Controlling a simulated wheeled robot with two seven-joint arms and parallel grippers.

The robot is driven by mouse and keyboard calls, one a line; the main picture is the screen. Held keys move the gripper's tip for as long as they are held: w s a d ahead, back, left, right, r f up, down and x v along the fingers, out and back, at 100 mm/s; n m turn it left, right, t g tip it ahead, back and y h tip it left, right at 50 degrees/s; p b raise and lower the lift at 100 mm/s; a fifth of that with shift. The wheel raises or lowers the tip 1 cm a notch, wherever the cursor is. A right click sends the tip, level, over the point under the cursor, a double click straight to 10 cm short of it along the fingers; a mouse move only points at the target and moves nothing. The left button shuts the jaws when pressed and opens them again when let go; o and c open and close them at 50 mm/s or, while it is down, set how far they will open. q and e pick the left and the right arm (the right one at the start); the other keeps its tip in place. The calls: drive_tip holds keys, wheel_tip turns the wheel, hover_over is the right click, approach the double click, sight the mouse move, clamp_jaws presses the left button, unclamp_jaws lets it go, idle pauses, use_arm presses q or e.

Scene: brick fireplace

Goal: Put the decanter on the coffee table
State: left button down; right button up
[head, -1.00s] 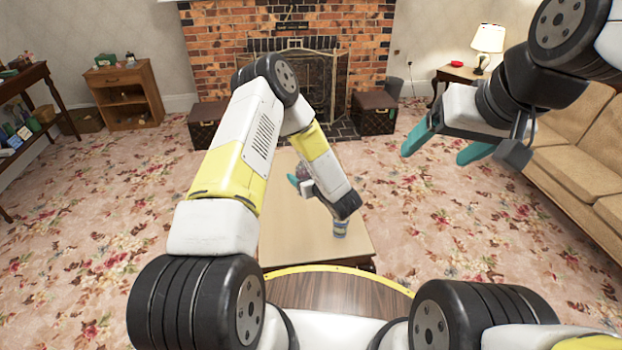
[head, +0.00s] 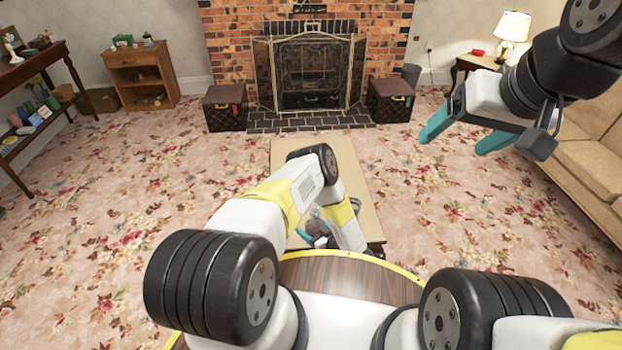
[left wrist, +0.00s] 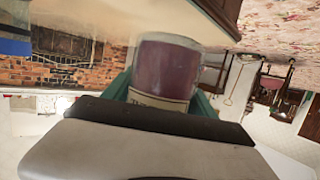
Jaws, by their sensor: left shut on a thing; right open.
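The decanter (left wrist: 165,68) fills the middle of the left wrist view, a clear vessel with dark purple contents and a pale label. My left gripper (left wrist: 163,88) is shut on it, a teal finger at each side. In the head view the left gripper (head: 318,235) and decanter (head: 316,224) are partly hidden by my left forearm, at the near end of the coffee table (head: 357,185). The table has a tan top. Whether the decanter touches it is unclear. My right gripper (head: 462,135) is open and empty, raised at the right.
Part of a blue object (left wrist: 14,42) shows at the left edge of the left wrist view. The sofa (head: 585,150) is at right, a brick fireplace (head: 310,75) behind, with dark trunks (head: 225,107) beside its hearth. Carpet left of the table is clear.

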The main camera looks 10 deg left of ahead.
use_arm(q)
drive_tip(key=w+a, duration=0.2)
drive_tip(key=w, duration=0.1)
drive_tip(key=w+a, duration=0.3)
drive_tip(key=w+a+f, duration=0.1)
drive_tip(key=w+a, duration=0.2)
drive_tip(key=shift+w+a, duration=0.1)
drive_tip(key=shift+w, duration=0.3)
drive_tip(key=shift+w+a+f, duration=0.1)
drive_tip(key=shift+a+f, duration=0.05)
drive_tip(key=shift+f, duration=0.35)
drive_tip(key=shift+w+a+f, duration=0.1)
drive_tip(key=shift+a+f, duration=0.05)
drive_tip(key=shift+f, duration=1.15)
drive_tip(key=shift+c, duration=1.4)
unclamp_jaws()
drive_tip(key=shift+f, duration=0.2)
